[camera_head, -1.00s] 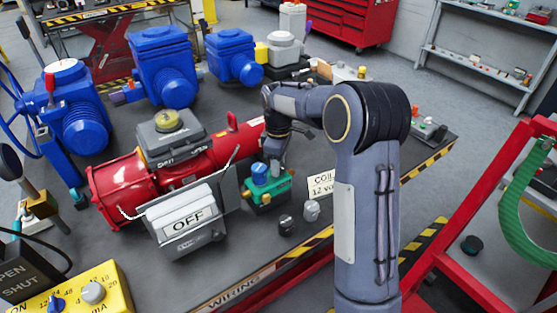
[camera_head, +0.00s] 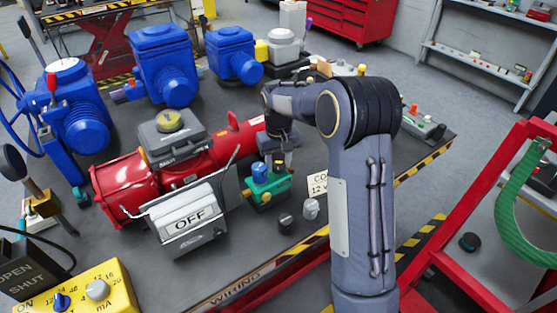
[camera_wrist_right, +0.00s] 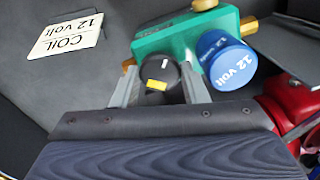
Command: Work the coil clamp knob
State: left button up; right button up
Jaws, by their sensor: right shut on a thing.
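The green valve body (camera_head: 272,190) stands on the dark bench, with a blue coil (camera_head: 259,171) on it. In the right wrist view the coil (camera_wrist_right: 226,62) reads "12 Volt". A black knob (camera_wrist_right: 160,72) with a white mark and a yellow patch sits at the side of the green body (camera_wrist_right: 165,42). My right gripper (camera_wrist_right: 160,88) has one finger on each side of this knob and is shut on it. In the head view my right gripper (camera_head: 284,158) is small, at the right of the blue coil. My left gripper is not in view.
A "COIL 12 VOLT" card (camera_wrist_right: 66,35) lies beside the valve. A red actuator (camera_head: 125,185) and a grey box marked OFF (camera_head: 185,222) stand to the left. Blue actuators (camera_head: 163,65) stand behind.

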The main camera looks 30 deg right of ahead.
aim_at(279, 165)
jog(key=m, duration=0.4)
jog(key=shift+m+p, duration=0.6)
jog(key=shift+m, duration=1.5)
jog(key=o, duration=1)
notch_tip(279, 165, up, 8)
jog(key=shift+f+b, duration=0.1)
jog(key=shift+b, duration=0.3)
